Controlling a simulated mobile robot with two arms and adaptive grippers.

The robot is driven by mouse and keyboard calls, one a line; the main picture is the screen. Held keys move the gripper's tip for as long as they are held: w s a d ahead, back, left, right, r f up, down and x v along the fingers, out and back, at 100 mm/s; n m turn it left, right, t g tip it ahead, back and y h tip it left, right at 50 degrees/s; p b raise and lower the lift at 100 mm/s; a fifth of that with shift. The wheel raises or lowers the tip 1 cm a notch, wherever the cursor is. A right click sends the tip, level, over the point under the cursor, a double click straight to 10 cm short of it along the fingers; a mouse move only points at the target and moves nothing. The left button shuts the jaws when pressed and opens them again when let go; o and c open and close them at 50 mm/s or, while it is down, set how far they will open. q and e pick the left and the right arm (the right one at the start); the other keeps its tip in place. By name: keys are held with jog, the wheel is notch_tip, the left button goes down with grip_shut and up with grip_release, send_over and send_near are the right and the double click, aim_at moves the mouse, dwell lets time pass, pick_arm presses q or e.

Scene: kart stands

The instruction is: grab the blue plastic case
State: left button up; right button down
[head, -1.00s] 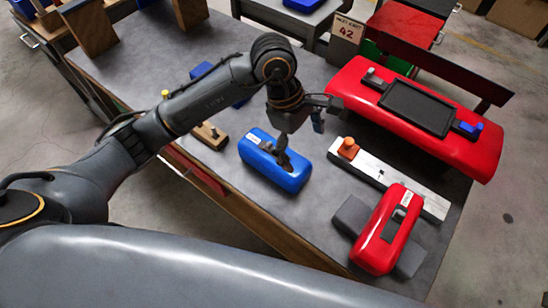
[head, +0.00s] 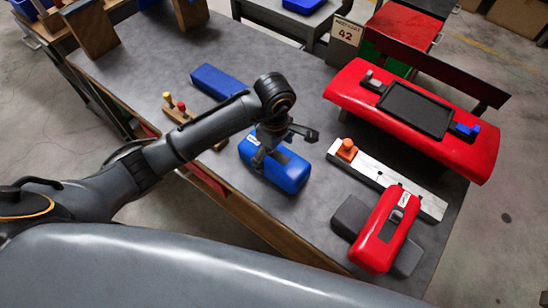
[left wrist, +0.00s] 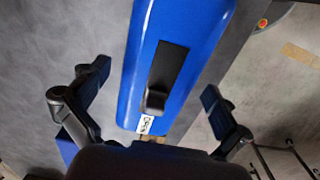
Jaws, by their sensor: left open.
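The blue plastic case (head: 291,175) lies on the grey workbench, near its front edge. It has a dark recessed panel with a small latch and a white label, which show in the left wrist view (left wrist: 195,35). My left gripper (head: 284,146) is open above the case and hides part of its top. In the left wrist view the two fingers stand wide apart on either side of the case's near end (left wrist: 154,82), and nothing is held between them. My right gripper is not in view.
To the right on the workbench (head: 300,100) are a red case (head: 372,245) on a dark base, a white rail with an orange knob (head: 347,149) and a large red body panel (head: 470,150). A blue block (head: 220,82) lies behind my left arm.

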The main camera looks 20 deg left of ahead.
pick_arm(q)
jog(key=shift+a+f+p, duration=0.1)
jog(key=shift+f+p, duration=0.3)
jog(key=shift+f, duration=1.55)
jog(key=c, duration=1.3)
jog(key=shift+c, duration=0.3)
jog(key=shift+w+r, duration=0.1)
jog(key=shift+r, duration=0.05)
